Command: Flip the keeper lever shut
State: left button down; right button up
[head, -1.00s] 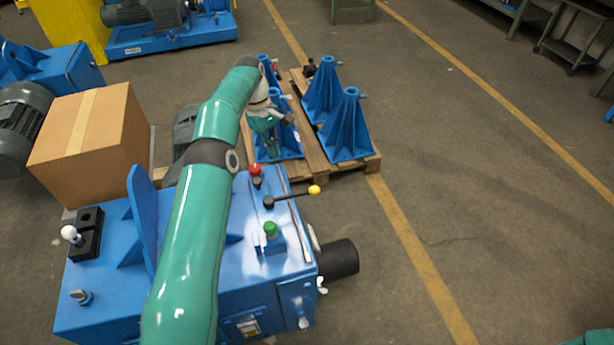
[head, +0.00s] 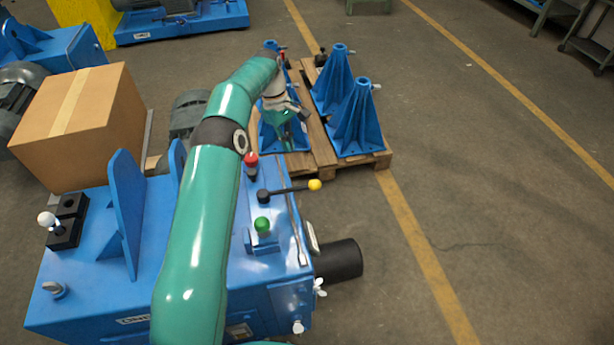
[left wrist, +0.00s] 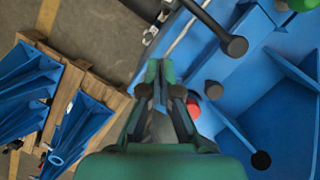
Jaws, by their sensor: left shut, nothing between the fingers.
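A black lever with a yellow ball end (head: 289,190) lies across the right part of the blue machine top and points right; I take it for the keeper lever, though no label confirms this. In the left wrist view its round black hub (left wrist: 235,45) and part of its arm show at the upper right; the yellow ball is outside that view. My left gripper (head: 303,115) is beyond the machine's far edge in the head view, apart from the lever. In the left wrist view its fingers (left wrist: 160,66) are shut and empty. My right gripper is not in view.
A red knob (head: 251,160) and a green knob (head: 262,225) stand near the lever; the red knob shows close beside my fingers (left wrist: 193,108). A blue upright plate (head: 128,205) and cardboard box (head: 80,125) are left. Blue stands (head: 357,120) sit on a pallet (head: 322,150) behind.

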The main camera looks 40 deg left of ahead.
aim_at(289, 191)
pick_arm(q)
jog(key=d+f+p, duration=0.1)
jog(key=d+f, duration=0.5)
jog(key=f, duration=0.2)
jog(key=shift+s+d+f, duration=0.2)
jog(key=shift+s+f, duration=0.15)
jog(key=shift+s, duration=0.05)
jog(key=shift+s+d, duration=0.1)
jog(key=shift+d, duration=0.1)
